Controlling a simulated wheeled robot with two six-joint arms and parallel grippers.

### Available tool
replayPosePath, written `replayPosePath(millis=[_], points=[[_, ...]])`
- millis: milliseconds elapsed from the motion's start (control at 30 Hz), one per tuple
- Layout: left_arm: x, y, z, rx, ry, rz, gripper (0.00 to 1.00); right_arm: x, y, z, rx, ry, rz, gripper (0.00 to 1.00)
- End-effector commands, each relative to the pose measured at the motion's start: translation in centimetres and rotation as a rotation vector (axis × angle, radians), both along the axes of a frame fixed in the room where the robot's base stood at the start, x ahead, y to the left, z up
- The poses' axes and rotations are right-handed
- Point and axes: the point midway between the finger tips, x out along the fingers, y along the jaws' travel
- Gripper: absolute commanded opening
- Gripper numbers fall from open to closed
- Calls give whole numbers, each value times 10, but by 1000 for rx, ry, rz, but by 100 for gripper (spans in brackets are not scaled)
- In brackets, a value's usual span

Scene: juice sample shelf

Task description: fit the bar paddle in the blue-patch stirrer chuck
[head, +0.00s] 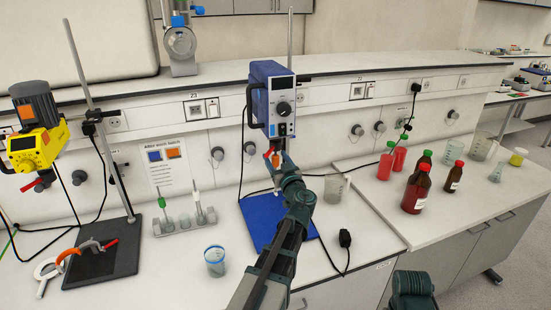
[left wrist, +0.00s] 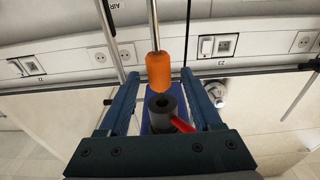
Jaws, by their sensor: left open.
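The blue stirrer (head: 272,97) hangs on its stand, its front showing a dial and display. Its dark chuck (left wrist: 163,108) with a red lever (left wrist: 182,124) shows in the left wrist view, which is upside down. An orange collar (left wrist: 158,70) on a metal shaft (left wrist: 154,25), apparently the paddle, is below the chuck and roughly in line with it. I cannot tell whether its top end is inside the chuck. My left gripper (head: 276,163) is open, its fingers on either side of the collar with gaps. The paddle's lower end is hidden by my arm. My right gripper is out of view.
A blue base plate (head: 262,220) lies under the stirrer. A beaker (head: 214,261) stands near the front edge, another beaker (head: 336,187) right. Brown bottles (head: 416,190) stand on the right bench.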

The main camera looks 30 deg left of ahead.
Motion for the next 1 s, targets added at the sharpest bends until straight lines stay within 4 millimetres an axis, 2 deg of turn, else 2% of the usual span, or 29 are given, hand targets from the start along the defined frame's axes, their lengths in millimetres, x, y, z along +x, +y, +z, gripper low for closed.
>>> replayPosePath(millis=[300, 533, 700, 1000], points=[[-45, -50, -7, 1, 1, -5, 66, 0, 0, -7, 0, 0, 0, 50], [-72, -82, -10, 0, 0, -3, 66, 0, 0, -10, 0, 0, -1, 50], [-82, -95, -11, 0, 0, -2, 66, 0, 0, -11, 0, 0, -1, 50], [-85, -100, -11, 0, 0, 0, 66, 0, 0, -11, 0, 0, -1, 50]])
